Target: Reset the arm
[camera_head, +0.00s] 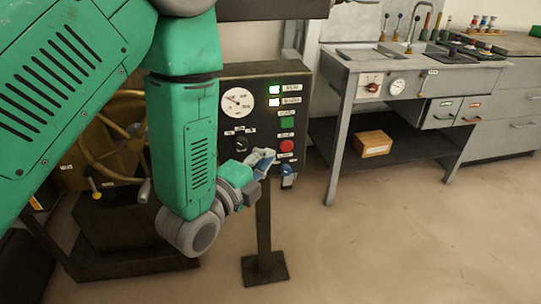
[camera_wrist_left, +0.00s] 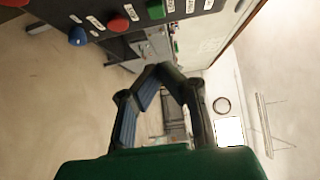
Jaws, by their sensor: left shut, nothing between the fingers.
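My green left arm comes in from the left in the head view and hangs down in front of the control panel. Its gripper (camera_head: 263,162) is at the panel's lower part, close to a blue knob (camera_head: 287,170). In the left wrist view the two dark fingers (camera_wrist_left: 163,72) come together at their tips, with nothing between them. The blue knob also shows in the left wrist view (camera_wrist_left: 78,37), apart from the fingers. My right gripper is in neither view.
The control panel (camera_head: 311,72) on a post carries a gauge (camera_head: 237,101), a green button (camera_head: 287,123) and a red button (camera_head: 287,146). A handwheel (camera_head: 108,125) stands behind my arm. A workbench (camera_head: 338,100) with a cardboard box (camera_head: 373,144) is at right. Floor between is clear.

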